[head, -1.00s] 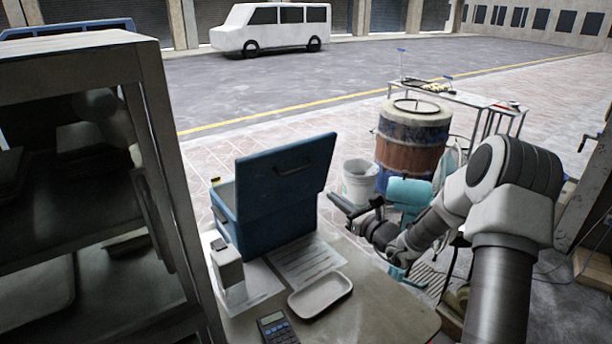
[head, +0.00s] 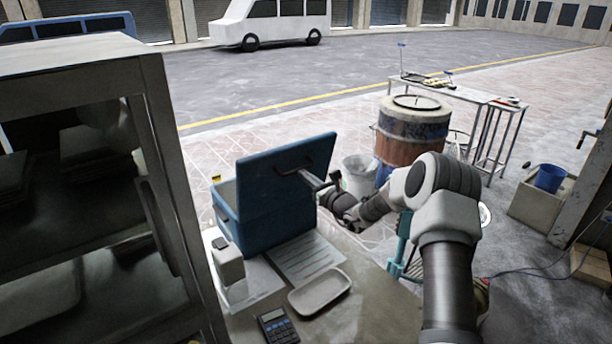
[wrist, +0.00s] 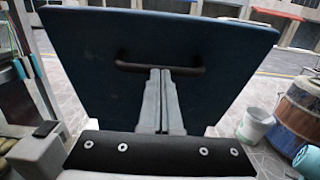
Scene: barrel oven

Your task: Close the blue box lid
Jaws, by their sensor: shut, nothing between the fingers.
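The blue box (head: 262,217) stands on the counter, and its lid (head: 286,181) is raised, leaning up with its broad face and dark handle (head: 290,166) toward my arm. In the wrist view the lid (wrist: 160,45) fills the upper middle, with its dark handle (wrist: 135,67) crossing behind my fingers. My gripper (wrist: 160,75) is shut and empty, its fingertips at the handle. Whether they touch it I cannot tell. In the head view my gripper (head: 312,178) is at the right part of the lid. The inside of the box is mostly hidden by the lid.
A glass-fronted cabinet (head: 160,190) stands close on the left. A white tray (head: 320,293), a calculator (head: 278,326), papers (head: 306,258) and a white dispenser (head: 228,262) lie on the counter in front of the box. A barrel oven (head: 410,130) and a white bucket (head: 359,174) stand behind.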

